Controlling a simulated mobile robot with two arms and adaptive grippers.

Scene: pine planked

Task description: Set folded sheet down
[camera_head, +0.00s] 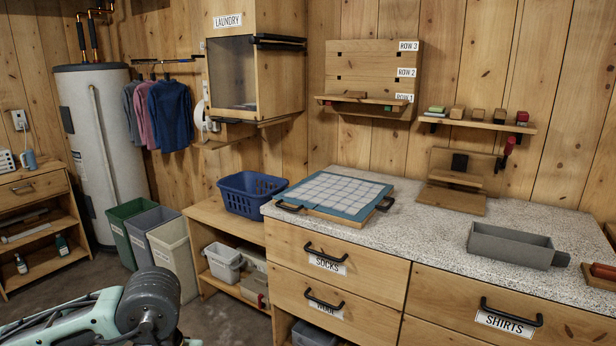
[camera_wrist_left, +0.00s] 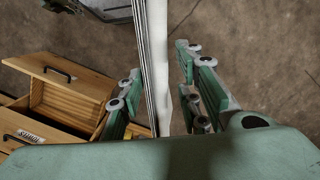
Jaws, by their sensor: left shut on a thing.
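My left gripper (camera_wrist_left: 160,75) is shut on the folded sheet (camera_wrist_left: 158,30) in the left wrist view. The sheet is white with layered edges, seen edge-on as a narrow strip between the two green fingers. Its far end runs out of the top of that view. The sheet and my left fingers do not show in the head view, where part of my arm crosses the lower left. My right gripper is in neither view.
A speckled counter (camera_head: 425,236) carries a blue gridded board (camera_head: 335,190) and a grey tray (camera_head: 510,247). A blue basket (camera_head: 250,195) stands on a low wooden shelf. Several bins stand by the water heater (camera_head: 100,140). An open wooden drawer (camera_wrist_left: 72,90) is left of my gripper in the wrist view.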

